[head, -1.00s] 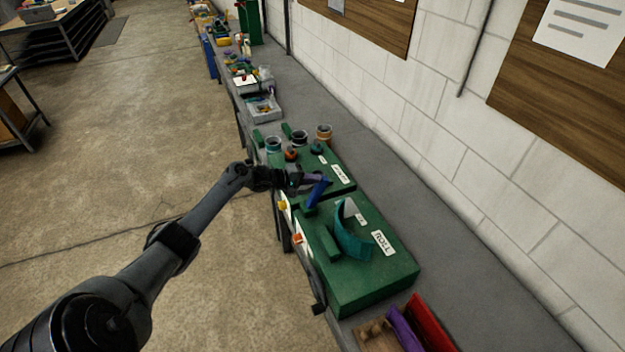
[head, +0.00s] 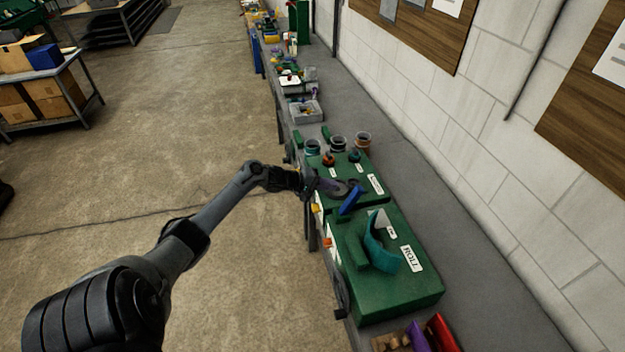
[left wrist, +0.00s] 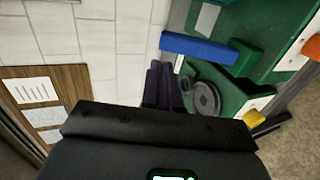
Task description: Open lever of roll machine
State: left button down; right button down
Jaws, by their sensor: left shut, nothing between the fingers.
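The roll machine (head: 415,290) is a green box with a ROLL label on the bench at the lower middle of the head view. A blue lever (head: 350,201) sticks up at a tilt from its far end; it also shows as a blue bar (left wrist: 200,47) in the left wrist view. A curved teal piece (head: 378,248) stands on the machine's top. My left gripper (head: 340,187) is shut and empty, just beyond the lever and over the neighbouring green machine. In the left wrist view its dark fingers (left wrist: 163,82) are close to the lever's end; I cannot tell whether they touch.
A second green machine (head: 365,172) adjoins the roll machine, with cups (head: 338,145) behind it. An orange button (head: 327,243) and a yellow knob (head: 316,209) are on the front side. Red and purple pieces (head: 440,330) lie at the near end. A block wall borders the bench.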

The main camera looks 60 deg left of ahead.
pick_arm(q)
jog(key=shift+r+v, duration=0.15)
jog(key=shift+v, duration=1.3)
jog(key=shift+r+v, duration=0.15)
jog(key=shift+v, duration=1.25)
jog(key=shift+w, duration=0.15)
